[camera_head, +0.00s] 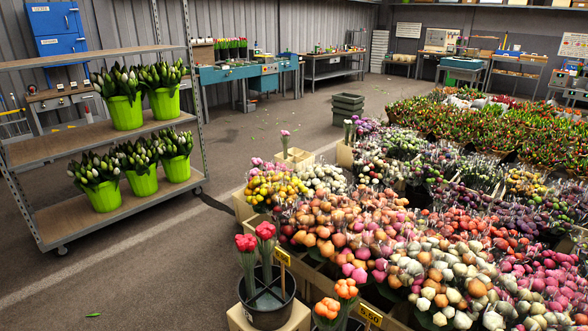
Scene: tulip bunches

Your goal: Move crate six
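Several dark grey-green crates stand in a stack (347,109) on the floor at the back middle. Tulip bunches (400,225) in many colours fill boxes across the right side. A cardboard box (243,207) shows at the left edge of these bunches. I cannot tell which crate is number six; no such label is readable. Neither of my grippers is in view.
A wheeled shelf rack (95,128) with green buckets (124,112) of tulips stands at the left. Blue workbenches (240,70) line the back.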

